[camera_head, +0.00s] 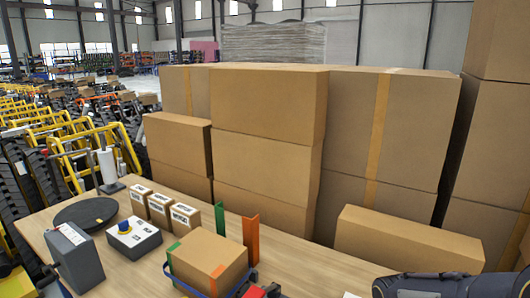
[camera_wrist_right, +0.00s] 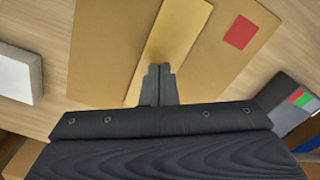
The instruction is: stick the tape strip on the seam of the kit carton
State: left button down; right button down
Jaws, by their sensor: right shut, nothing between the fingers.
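In the right wrist view a brown carton (camera_wrist_right: 110,45) lies below my right gripper. A yellowish tape strip (camera_wrist_right: 180,35) runs lengthwise over its top, slanting up to the right. A red square patch (camera_wrist_right: 240,32) is on the carton to the right of the strip. My right gripper (camera_wrist_right: 159,70) is shut and empty, its fingertips over the lower part of the strip. I cannot tell whether they touch it. Any seam under the strip is hidden. The right fingertips are not clear in the head view, and my left gripper is not in view.
The head view shows a carton (camera_head: 205,268) with green and orange marks, three small boxes (camera_head: 160,208), a black disc (camera_head: 87,213) and a grey device (camera_head: 74,257) on the table (camera_head: 300,262). Large cartons (camera_head: 268,110) stand behind. The wrist view has a white block (camera_wrist_right: 18,75).

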jog(key=shift+f+b, duration=0.8)
jog(key=shift+f, duration=0.1)
dwell(1.3)
jog(key=shift+r, duration=0.1)
notch_tip(320, 180, up, 7)
jog(key=p, duration=0.6)
jog(key=shift+r, duration=0.1)
jog(key=s+a+r+t+y, duration=0.2)
jog(key=s+r, duration=0.3)
jog(key=s, duration=0.3)
jog(key=s+a+r+m+t+y, duration=0.1)
jog(key=s+a+r+t, duration=0.1)
jog(key=s+r, duration=0.4)
jog(key=s+t, duration=0.1)
jog(key=s, duration=0.2)
jog(key=shift+r+t+y, duration=0.2)
jog(key=shift+t+y, duration=0.1)
jog(key=shift+y, duration=0.1)
